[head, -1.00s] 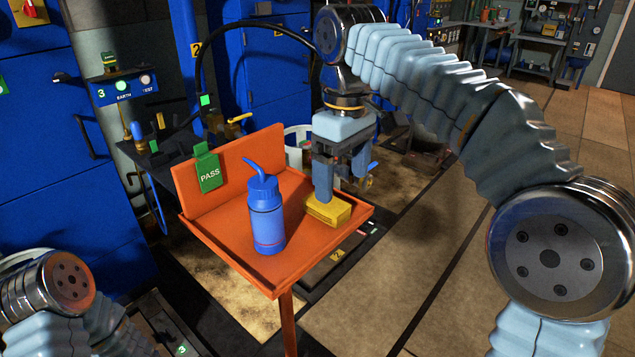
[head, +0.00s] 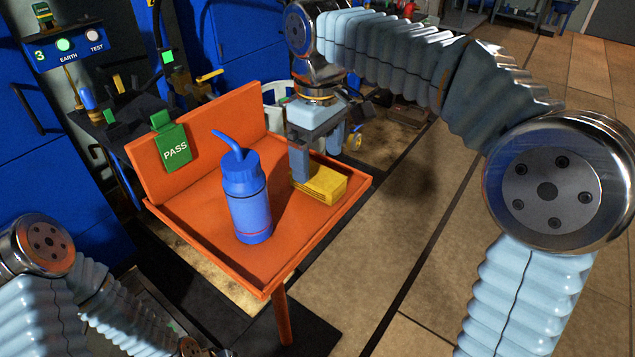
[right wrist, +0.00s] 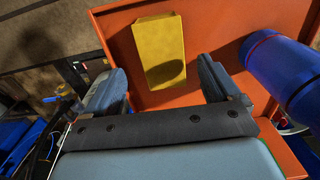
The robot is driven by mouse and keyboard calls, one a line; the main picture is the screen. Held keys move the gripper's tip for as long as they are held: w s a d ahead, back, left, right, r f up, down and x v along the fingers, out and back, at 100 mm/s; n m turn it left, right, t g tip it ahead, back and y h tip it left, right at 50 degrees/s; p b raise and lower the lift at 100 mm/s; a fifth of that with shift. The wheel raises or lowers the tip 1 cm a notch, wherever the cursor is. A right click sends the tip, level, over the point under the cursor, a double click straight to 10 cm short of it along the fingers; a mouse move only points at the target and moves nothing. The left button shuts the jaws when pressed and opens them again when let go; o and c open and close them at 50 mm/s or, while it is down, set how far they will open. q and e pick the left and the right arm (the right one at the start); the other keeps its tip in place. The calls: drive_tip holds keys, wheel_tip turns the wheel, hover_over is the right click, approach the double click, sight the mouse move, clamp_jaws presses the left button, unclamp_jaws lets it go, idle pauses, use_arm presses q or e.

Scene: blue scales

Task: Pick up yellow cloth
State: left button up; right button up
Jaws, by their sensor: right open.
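The yellow cloth (head: 326,184) is a folded, block-like bundle lying on the right part of an orange tray (head: 205,235). My right gripper (head: 315,170) points down at the cloth's far left side in the head view. In the right wrist view the cloth (right wrist: 160,50) lies on the orange surface beyond and between the two spread fingers of the right gripper (right wrist: 165,88), with a dark shadow on it. The fingers are open, with nothing held between them. Of my left arm, only links show at the lower left; its gripper is not seen.
A blue bottle (head: 246,200) with a spout stands upright on the tray, left of the cloth; it is at the right in the right wrist view (right wrist: 285,75). A green PASS tag (head: 172,145) hangs on the tray's raised back. Blue cabinets (head: 50,140) stand at left.

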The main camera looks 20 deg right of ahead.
sight(318, 175)
drive_tip(key=f, duration=0.4)
drive_tip(key=shift+s+f+b, duration=0.25)
drive_tip(key=shift+b, duration=0.05)
drive_tip(key=c, duration=1.1)
drive_tip(key=shift+o, duration=0.2)
wheel_tip(318, 175, up, 10)
drive_tip(key=shift+a+p, duration=0.1)
drive_tip(key=shift+p, duration=0.95)
